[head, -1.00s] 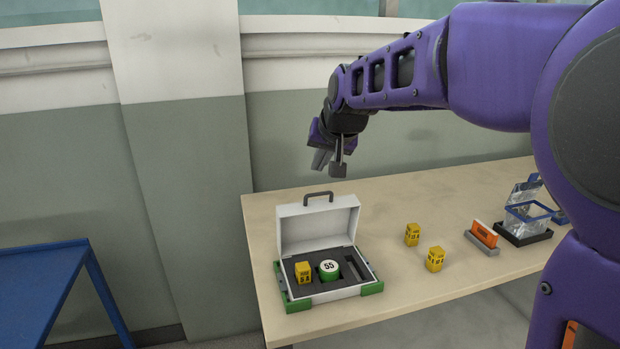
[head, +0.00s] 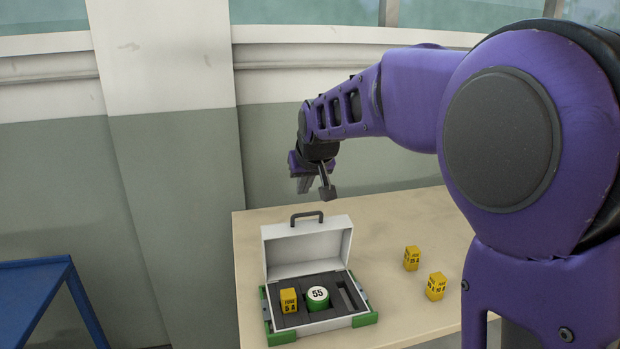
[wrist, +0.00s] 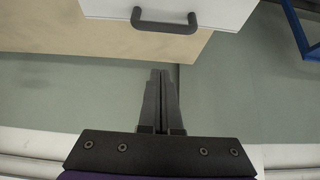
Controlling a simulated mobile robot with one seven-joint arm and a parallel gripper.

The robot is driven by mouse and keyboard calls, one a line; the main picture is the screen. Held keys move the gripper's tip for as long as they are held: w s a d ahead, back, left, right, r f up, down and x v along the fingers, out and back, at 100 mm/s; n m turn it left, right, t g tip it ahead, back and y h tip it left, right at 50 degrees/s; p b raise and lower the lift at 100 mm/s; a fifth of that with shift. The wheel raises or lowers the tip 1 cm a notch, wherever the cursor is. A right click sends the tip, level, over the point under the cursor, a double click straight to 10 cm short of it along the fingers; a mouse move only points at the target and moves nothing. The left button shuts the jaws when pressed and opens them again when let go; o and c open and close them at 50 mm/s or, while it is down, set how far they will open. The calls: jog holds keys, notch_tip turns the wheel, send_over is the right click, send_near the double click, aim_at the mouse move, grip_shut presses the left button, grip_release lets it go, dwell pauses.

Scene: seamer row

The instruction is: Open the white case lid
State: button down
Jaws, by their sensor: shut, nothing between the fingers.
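The white case (head: 307,246) stands on the table with its lid raised upright and the grey handle (head: 306,217) at the lid's top. Its dark insert holds a yellow block (head: 289,301) and a green round piece marked 55 (head: 318,296). A slot at the insert's right shows no piece. My gripper (head: 306,186) is above and behind the lid, apart from it. In the wrist view my gripper (wrist: 164,75) is shut and empty, its fingers together. There the white lid (wrist: 215,10) and its handle (wrist: 165,22) are beyond the fingertips, not touching.
Two yellow blocks (head: 412,258) (head: 436,286) stand on the table (head: 385,225) right of the case. A wall pillar (head: 180,150) rises behind the table. A blue stand (head: 40,300) is at the left, apart from the table. My arm covers the right side.

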aim_at(306, 224)
jog(key=shift+s+d+f+b, duration=0.15)
jog(key=shift+s+f, duration=0.2)
jog(key=shift+f, duration=0.2)
jog(key=shift+s+f+b, duration=0.15)
jog(key=shift+s+f, duration=0.15)
jog(key=shift+f, duration=0.25)
jog(key=shift+s+d+f, duration=0.15)
jog(key=shift+s+f, duration=0.1)
jog(key=shift+s, duration=0.35)
jog(key=shift+s, duration=0.1)
